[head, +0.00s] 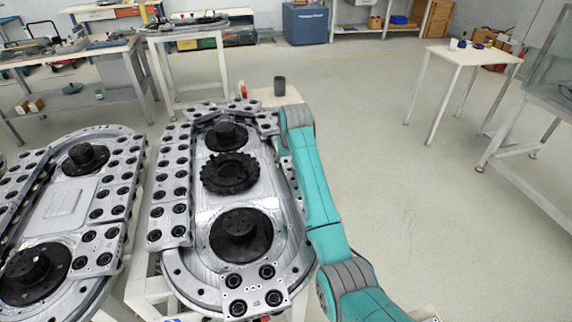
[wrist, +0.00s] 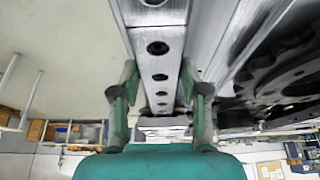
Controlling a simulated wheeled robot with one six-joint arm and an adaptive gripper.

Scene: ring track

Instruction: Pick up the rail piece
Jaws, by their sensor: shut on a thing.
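The rail piece (wrist: 159,48) is a long grey metal bar with a row of dark round holes. In the wrist view it runs from the top edge down between the fingers of my gripper (wrist: 160,78). The green fingers are closed on its two sides. In the head view my teal arm reaches along the right side of the nearer ring track (head: 182,285), and its end is at the far right of the track. The arm hides the fingers and most of the held piece there. I cannot tell whether the piece is lifted off the track.
The track carries black round hubs (head: 241,232) and a toothed black wheel (head: 229,172). A second similar track (head: 62,200) stands on the left. A dark cup (head: 279,86) is just beyond the arm's end. The floor (head: 400,220) to the right is clear up to a white table (head: 468,56).

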